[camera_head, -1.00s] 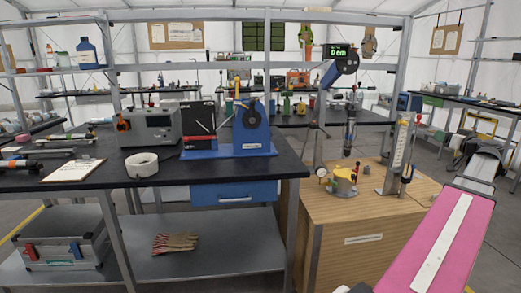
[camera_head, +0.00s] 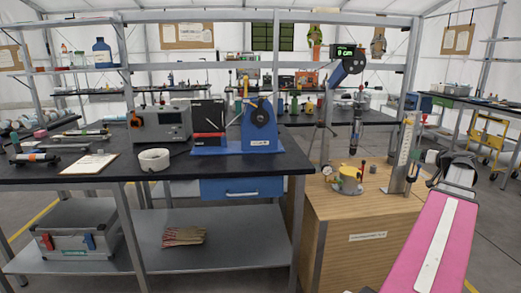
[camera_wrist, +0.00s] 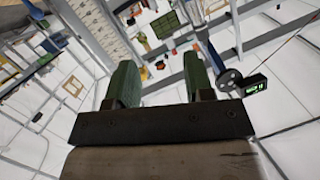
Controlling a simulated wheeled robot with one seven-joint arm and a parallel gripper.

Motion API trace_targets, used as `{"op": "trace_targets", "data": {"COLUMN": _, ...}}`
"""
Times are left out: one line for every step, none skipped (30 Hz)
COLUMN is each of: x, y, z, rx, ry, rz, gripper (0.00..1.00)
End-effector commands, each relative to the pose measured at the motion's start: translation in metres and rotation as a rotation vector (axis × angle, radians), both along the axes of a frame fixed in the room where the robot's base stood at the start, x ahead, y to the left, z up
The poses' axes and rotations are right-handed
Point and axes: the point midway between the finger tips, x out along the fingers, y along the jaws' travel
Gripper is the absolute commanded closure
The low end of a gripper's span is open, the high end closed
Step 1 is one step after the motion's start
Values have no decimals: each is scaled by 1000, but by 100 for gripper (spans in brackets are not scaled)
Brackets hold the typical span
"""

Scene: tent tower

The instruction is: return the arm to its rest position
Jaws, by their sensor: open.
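My gripper (camera_wrist: 160,82) shows in the wrist view with two green fingers wide apart and nothing between them. It points up toward the tent's ceiling and shelf frame. In the head view my pink arm link (camera_head: 432,240) rises at the lower right, with a dark joint (camera_head: 456,168) at its far end. My gripper's fingers cannot be made out in the head view.
A black-topped bench (camera_head: 110,176) holds a blue stand (camera_head: 256,130). A yellow cart (camera_head: 487,135) stands at right; floor between is clear.

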Motion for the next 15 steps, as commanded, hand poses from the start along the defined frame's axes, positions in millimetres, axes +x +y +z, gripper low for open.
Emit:
{"op": "trace_targets", "data": {"x": 5, "y": 19, "z": -15, "rx": 10, "ry": 39, "rz": 19, "gripper": 52}}
{"op": "trace_targets", "data": {"x": 9, "y": 30, "z": -24, "rx": 17, "ry": 64, "rz": 30, "gripper": 52}}
{"op": "trace_targets", "data": {"x": 13, "y": 46, "z": -37, "rx": 26, "ry": 102, "rz": 44, "gripper": 52}}
{"op": "trace_targets", "data": {"x": 17, "y": 59, "z": -47, "rx": 32, "ry": 133, "rz": 55, "gripper": 52}}
{"op": "trace_targets", "data": {"x": 20, "y": 72, "z": -59, "rx": 38, "ry": 168, "rz": 66, "gripper": 52}}
{"op": "trace_targets", "data": {"x": 23, "y": 90, "z": -74, "rx": 45, "ry": 214, "rz": 80, "gripper": 52}}
{"op": "trace_targets", "data": {"x": 25, "y": 105, "z": -85, "rx": 50, "ry": 249, "rz": 91, "gripper": 52}}
{"op": "trace_targets", "data": {"x": 27, "y": 118, "z": -96, "rx": 54, "ry": 285, "rz": 100, "gripper": 52}}
{"op": "trace_targets", "data": {"x": 28, "y": 136, "z": -111, "rx": 57, "ry": 331, "rz": 112, "gripper": 52}}
{"op": "trace_targets", "data": {"x": 29, "y": 149, "z": -121, "rx": 58, "ry": 366, "rz": 121, "gripper": 52}}
{"op": "trace_targets", "data": {"x": 29, "y": 162, "z": -132, "rx": 60, "ry": 401, "rz": 128, "gripper": 52}}
{"op": "trace_targets", "data": {"x": 29, "y": 179, "z": -146, "rx": 59, "ry": 447, "rz": 138, "gripper": 52}}
{"op": "trace_targets", "data": {"x": 28, "y": 192, "z": -156, "rx": 58, "ry": 481, "rz": 144, "gripper": 52}}
{"op": "trace_targets", "data": {"x": 27, "y": 205, "z": -166, "rx": 57, "ry": 516, "rz": 148, "gripper": 52}}
{"op": "trace_targets", "data": {"x": 25, "y": 222, "z": -179, "rx": 53, "ry": 562, "rz": 156, "gripper": 52}}
